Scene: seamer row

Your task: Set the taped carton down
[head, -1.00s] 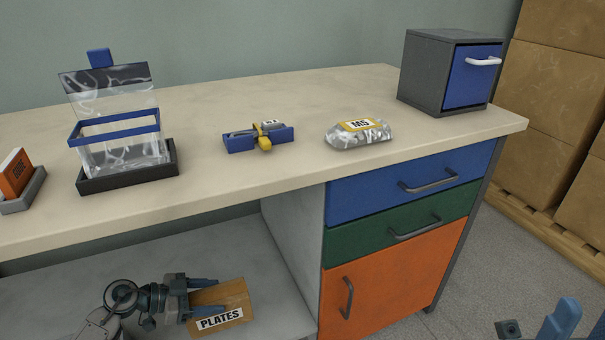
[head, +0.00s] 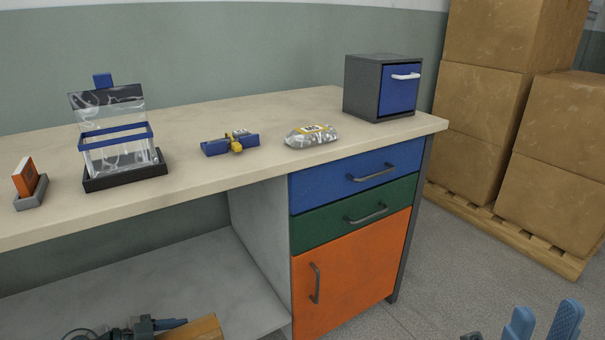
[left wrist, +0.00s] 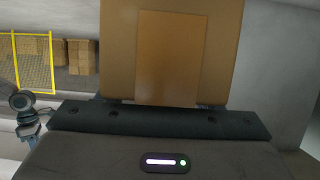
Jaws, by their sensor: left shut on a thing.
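The brown carton (head: 200,328) shows only by its top part at the bottom edge of the head view. My left gripper (head: 172,323) is shut on it, in front of the grey lower shelf of the bench. In the left wrist view the carton (left wrist: 222,50) fills the top middle, with a lighter tape-like strip down its face, close against the gripper body. The carton's underside is hidden, so I cannot tell if it touches anything. My right gripper (head: 543,322) is at the bottom right corner, its blue fingers apart and nothing seen between them.
The bench top (head: 250,168) carries a clear bin (head: 120,150), a blue and yellow item (head: 230,144), a bagged item (head: 312,135) and a grey cabinet (head: 365,88). The lower shelf (head: 150,280) looks bare. Drawers stand at right; stacked boxes (head: 475,110) sit on a pallet (head: 510,235).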

